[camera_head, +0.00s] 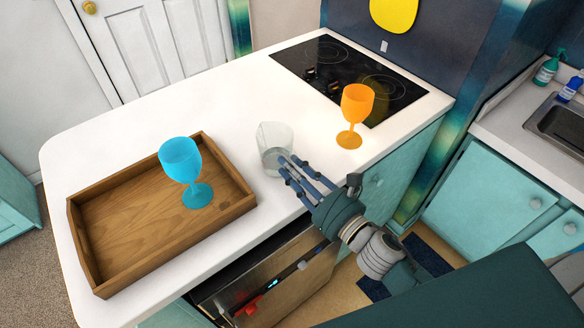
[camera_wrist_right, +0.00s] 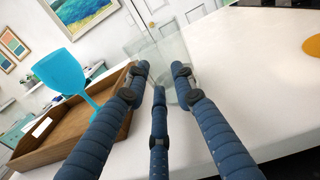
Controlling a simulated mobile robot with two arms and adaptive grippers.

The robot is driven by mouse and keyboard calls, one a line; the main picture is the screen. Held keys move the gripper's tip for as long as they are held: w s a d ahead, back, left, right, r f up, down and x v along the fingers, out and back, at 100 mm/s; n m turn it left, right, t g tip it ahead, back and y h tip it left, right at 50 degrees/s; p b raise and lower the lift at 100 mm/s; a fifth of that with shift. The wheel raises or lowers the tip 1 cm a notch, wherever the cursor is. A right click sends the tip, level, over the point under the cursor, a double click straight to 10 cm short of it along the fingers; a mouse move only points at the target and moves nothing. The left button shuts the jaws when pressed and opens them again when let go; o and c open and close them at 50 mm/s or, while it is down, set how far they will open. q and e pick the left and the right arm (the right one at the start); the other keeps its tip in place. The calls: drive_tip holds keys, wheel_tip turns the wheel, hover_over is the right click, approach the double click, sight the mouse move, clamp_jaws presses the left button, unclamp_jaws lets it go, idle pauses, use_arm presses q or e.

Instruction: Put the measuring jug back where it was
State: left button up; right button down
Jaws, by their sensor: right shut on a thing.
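The clear measuring jug (camera_head: 274,139) is upright over the white counter, between the wooden tray and the cooktop. I cannot tell whether its base touches the counter. My right gripper (camera_head: 289,170) reaches in from the front right and is shut on the jug's near side. In the right wrist view the see-through jug (camera_wrist_right: 176,50) shows faintly beyond the blue fingers of the gripper (camera_wrist_right: 162,72). My left gripper is not in view.
A wooden tray (camera_head: 98,272) holds a blue goblet (camera_head: 180,160) to the left. An orange goblet (camera_head: 356,105) stands right of the jug, near the black cooktop (camera_head: 325,60). The white counter (camera_head: 225,95) is clear behind the jug. A sink (camera_head: 560,125) is at far right.

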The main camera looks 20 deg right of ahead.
drive_tip(key=c, duration=1.9)
unclamp_jaws()
drive_tip(key=shift+f, duration=0.15)
drive_tip(key=o, duration=0.5)
drive_tip(key=shift+c, duration=0.2)
drive_tip(key=shift+r, duration=0.2)
drive_tip(key=shift+s+d+f, duration=0.1)
drive_tip(key=shift+s+f, duration=0.05)
drive_tip(key=shift+s, duration=0.05)
drive_tip(key=b+v, duration=0.4)
drive_tip(key=v, duration=0.7)
drive_tip(key=shift+s, duration=0.25)
drive_tip(key=shift+d, duration=0.1)
